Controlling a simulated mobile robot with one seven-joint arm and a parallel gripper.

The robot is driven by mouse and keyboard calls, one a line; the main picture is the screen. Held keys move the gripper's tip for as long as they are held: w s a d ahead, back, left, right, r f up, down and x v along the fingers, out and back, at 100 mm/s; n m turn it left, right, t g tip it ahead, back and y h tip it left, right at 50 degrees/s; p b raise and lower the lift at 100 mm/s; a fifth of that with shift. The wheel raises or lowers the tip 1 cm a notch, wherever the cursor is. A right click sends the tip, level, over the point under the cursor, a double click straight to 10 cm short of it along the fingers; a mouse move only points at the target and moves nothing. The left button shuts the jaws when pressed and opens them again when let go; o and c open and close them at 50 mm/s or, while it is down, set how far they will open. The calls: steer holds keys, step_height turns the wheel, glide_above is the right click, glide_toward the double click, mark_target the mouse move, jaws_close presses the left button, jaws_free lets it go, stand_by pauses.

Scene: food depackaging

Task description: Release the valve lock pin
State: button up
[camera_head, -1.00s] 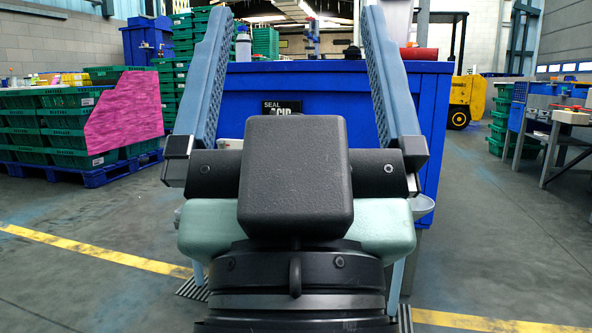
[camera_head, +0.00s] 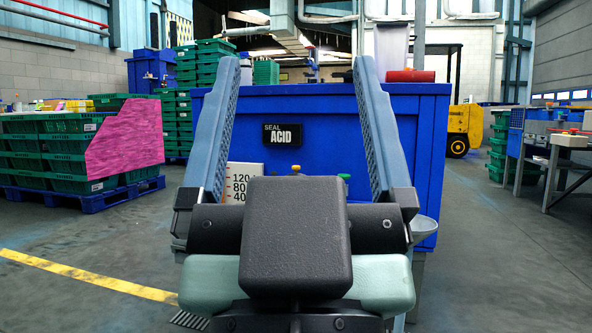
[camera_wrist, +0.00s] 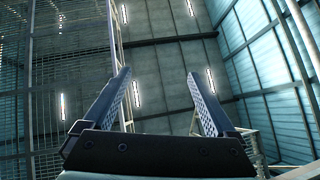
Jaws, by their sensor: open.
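My gripper (camera_head: 298,66) is open and empty in the head view, its two blue fingers pointing upward in front of a blue cabinet (camera_head: 420,125). The wrist view shows the same open fingers (camera_wrist: 164,75) against the ceiling, with nothing between them. I cannot identify a valve lock pin for certain. A small yellow knob (camera_head: 296,169) and a small green knob (camera_head: 345,177) show low at the cabinet front, just above my black wrist housing. That housing hides whatever lies below them.
The cabinet bears a black SEAL ACID sign (camera_head: 283,135) and a white gauge plate (camera_head: 243,181). A red cylinder (camera_head: 410,76) lies on top. Green crates (camera_head: 70,150) stand on a blue pallet at left. A bench (camera_head: 565,140) stands at right.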

steer(key=shift+r+p, duration=0.55)
steer(key=c, duration=0.5)
step_height(320, 180, up, 8)
steer(key=p, duration=0.8)
jaws_close()
step_height(320, 180, up, 20)
steer(key=p, duration=2)
steer(key=shift+r, duration=0.15)
steer(key=shift+w, duration=0.1)
